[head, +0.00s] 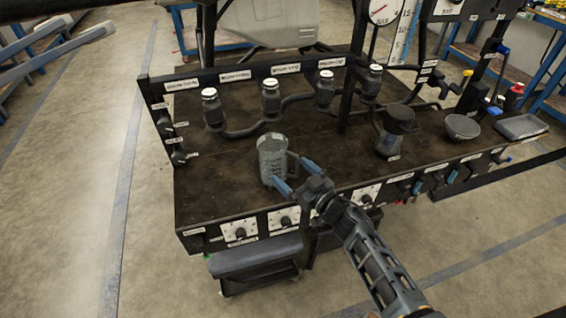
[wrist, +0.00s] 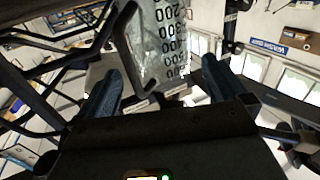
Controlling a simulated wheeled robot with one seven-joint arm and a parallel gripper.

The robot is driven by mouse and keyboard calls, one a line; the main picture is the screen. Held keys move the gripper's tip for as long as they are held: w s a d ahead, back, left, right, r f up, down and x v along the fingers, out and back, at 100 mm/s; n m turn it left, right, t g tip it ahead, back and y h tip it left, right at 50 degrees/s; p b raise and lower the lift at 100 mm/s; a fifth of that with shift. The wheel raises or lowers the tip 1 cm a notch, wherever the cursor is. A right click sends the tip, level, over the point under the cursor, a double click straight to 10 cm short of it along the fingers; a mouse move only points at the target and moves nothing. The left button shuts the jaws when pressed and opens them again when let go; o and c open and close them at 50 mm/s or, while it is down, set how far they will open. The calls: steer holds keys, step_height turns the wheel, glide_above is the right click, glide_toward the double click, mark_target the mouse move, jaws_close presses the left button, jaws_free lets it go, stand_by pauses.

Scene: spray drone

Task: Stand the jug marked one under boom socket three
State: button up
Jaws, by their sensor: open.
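A clear grey measuring jug (head: 272,160) stands upright on the dark bench top (head: 225,185), left of its middle. In the wrist view the jug (wrist: 165,45) fills the upper middle, with a printed number scale facing me. No "one" mark can be read. My gripper (head: 292,177) is open, with its blue-tipped fingers at the jug's right front side. In the wrist view the fingers (wrist: 157,85) are spread, with the jug ahead between them; contact cannot be told. Several boom sockets with white tops stand in a row behind; the third from the left (head: 324,90) is behind and right of the jug.
A black upright post (head: 348,70) rises near the third socket. Hoses run between the sockets. The bench's left front is clear.

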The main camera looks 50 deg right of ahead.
steer(key=s+a+r+n+y, duration=0.1)
steer(key=s+a+r, duration=0.2)
steer(key=s+a, duration=0.6)
steer(key=s+a+r, duration=0.3)
steer(key=s+a, duration=0.4)
steer(key=s, duration=0.3)
steer(key=s+a+r+g+y, duration=0.1)
steer(key=s+a+r, duration=0.2)
steer(key=s+r, duration=0.3)
steer(key=s+a+r+n+g+y, duration=0.1)
steer(key=s+a+r, duration=0.3)
steer(key=s+r, duration=0.3)
steer(key=shift+r+g+y, duration=0.15)
steer(key=shift+g+y, duration=0.25)
